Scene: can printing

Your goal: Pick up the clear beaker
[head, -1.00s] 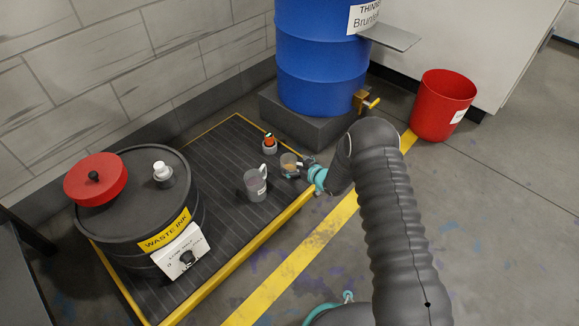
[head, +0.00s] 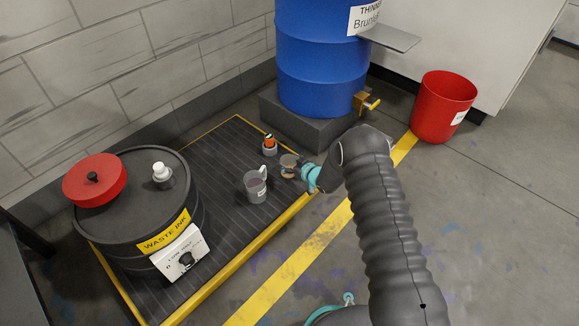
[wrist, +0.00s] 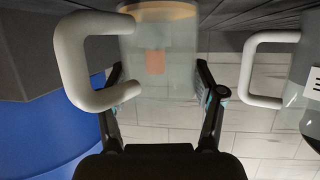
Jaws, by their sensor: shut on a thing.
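The clear beaker (head: 288,167) stands near the right edge of the dark slatted tray (head: 217,160), with a brownish layer at its bottom. In the wrist view the clear beaker (wrist: 160,45) appears upside down, its white handle to the left and an orange patch showing through it. My gripper (head: 299,168) reaches it from the right. In the wrist view my gripper (wrist: 160,85) has one finger on each side of the beaker, shut on it. I cannot tell whether its base is off the tray.
A second labelled beaker (head: 256,188) with a white handle stands close by, lower left. A small orange-topped bottle (head: 269,145) is just behind. A waste ink drum (head: 135,205) stands left, a blue thinner drum (head: 320,60) behind and a red bin (head: 442,105) right.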

